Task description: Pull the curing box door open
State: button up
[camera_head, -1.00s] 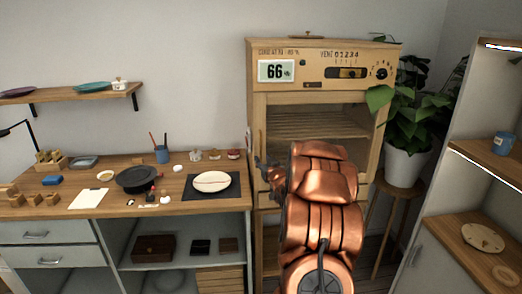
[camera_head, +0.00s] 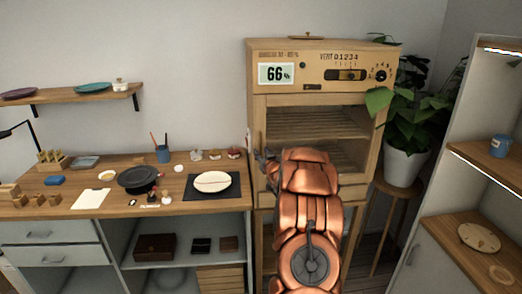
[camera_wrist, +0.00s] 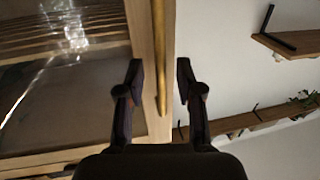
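The curing box (camera_head: 322,101) is a tall wooden cabinet with a display reading 66 and a glazed door (camera_head: 318,123), which looks shut. The door also shows in the wrist view (camera_wrist: 70,100), with slatted shelves behind glass and a bright reflection. A brass bar handle (camera_wrist: 166,60) runs along the door's edge frame. My gripper (camera_wrist: 160,85) is open, with one dark finger on each side of the handle's line; contact with the bar is not visible. In the head view my gripper (camera_head: 262,163) is at the door's left edge, and my copper arm hides the lower door.
A workbench (camera_head: 105,207) with a black plate, a white dish on a dark mat and small tools stands left of the box. A potted plant (camera_head: 405,135) on a stool is close on the right. A shelf unit (camera_head: 440,210) stands at far right.

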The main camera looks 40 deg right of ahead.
jog(key=shift+w+d, duration=0.25)
jog(key=shift+w, duration=0.35)
jog(key=shift+c, duration=0.3)
grip_shut()
